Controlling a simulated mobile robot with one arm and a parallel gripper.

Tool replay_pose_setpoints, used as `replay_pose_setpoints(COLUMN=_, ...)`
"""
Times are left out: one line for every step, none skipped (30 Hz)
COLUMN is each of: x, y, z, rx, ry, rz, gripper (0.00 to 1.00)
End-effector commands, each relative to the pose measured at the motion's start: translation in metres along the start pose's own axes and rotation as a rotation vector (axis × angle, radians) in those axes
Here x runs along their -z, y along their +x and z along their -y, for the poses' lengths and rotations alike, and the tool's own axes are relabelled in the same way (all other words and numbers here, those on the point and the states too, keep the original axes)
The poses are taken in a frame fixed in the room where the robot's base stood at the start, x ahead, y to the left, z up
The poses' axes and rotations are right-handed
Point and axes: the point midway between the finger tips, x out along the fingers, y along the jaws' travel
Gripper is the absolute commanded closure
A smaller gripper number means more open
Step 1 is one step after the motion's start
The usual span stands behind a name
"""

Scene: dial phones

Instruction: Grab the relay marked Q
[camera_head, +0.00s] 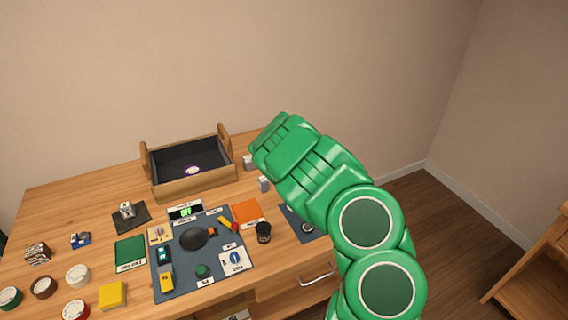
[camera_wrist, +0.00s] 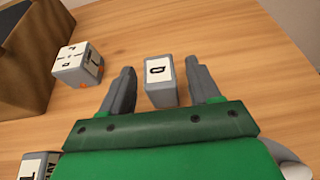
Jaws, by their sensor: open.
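My gripper (camera_wrist: 160,68) is open in the wrist view, one finger on each side of a grey relay block (camera_wrist: 160,92). This block has a white top with a dark letter that looks like a Q turned sideways. Its far end lies between the fingertips, and a gap shows at both sides, so it does not look gripped. In the head view my green hand (camera_head: 284,146) hangs over the right back of the table. It hides its fingertips and the block there.
In the wrist view, a similar block (camera_wrist: 78,66) with marks and orange bits lies left, near the wooden tray wall (camera_wrist: 30,85). Another block (camera_wrist: 38,166) is at the lower left. In the head view, small grey blocks (camera_head: 263,184) stand beside the tray (camera_head: 196,184).

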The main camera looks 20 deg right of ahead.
Motion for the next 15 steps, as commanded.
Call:
replay_pose_setpoints(x=0.0002, y=0.0011, z=0.0001, rx=0.0, ry=0.0, rz=0.0, gripper=0.38)
replay_pose_setpoints(x=0.0002, y=0.0014, z=0.0002, rx=0.0, ry=0.0, rz=0.0, gripper=0.38)
replay_pose_setpoints(x=0.0003, y=0.0015, z=0.0003, rx=0.001, ry=0.0, rz=-0.001, gripper=0.38)
replay_pose_setpoints(x=0.0003, y=0.0015, z=0.0003, rx=0.001, ry=0.0, rz=-0.001, gripper=0.38)
replay_pose_setpoints(x=0.0004, y=0.0014, z=0.0003, rx=0.001, ry=0.0, rz=-0.001, gripper=0.38)
replay_pose_setpoints(x=0.0004, y=0.0012, z=0.0004, rx=0.001, ry=-0.001, rz=-0.001, gripper=0.38)
replay_pose_setpoints(x=0.0004, y=0.0012, z=0.0004, rx=0.001, ry=-0.001, rz=-0.001, gripper=0.38)
replay_pose_setpoints(x=0.0003, y=0.0012, z=0.0003, rx=0.001, ry=0.0, rz=-0.001, gripper=0.38)
replay_pose_setpoints(x=0.0003, y=0.0012, z=0.0003, rx=0.001, ry=-0.001, rz=-0.001, gripper=0.44)
replay_pose_setpoints(x=0.0003, y=0.0012, z=0.0003, rx=0.001, ry=0.0, rz=-0.001, gripper=0.49)
replay_pose_setpoints(x=0.0004, y=0.0011, z=0.0003, rx=0.001, ry=0.0, rz=-0.002, gripper=0.54)
replay_pose_setpoints(x=0.0003, y=0.0011, z=0.0003, rx=0.001, ry=-0.001, rz=-0.002, gripper=0.6)
replay_pose_setpoints(x=0.0004, y=0.0011, z=0.0004, rx=0.001, ry=0.0, rz=-0.002, gripper=0.64)
replay_pose_setpoints(x=0.0005, y=0.0011, z=0.0003, rx=0.001, ry=-0.001, rz=-0.002, gripper=0.69)
replay_pose_setpoints(x=0.0003, y=0.0011, z=0.0003, rx=0.001, ry=-0.001, rz=-0.002, gripper=0.75)
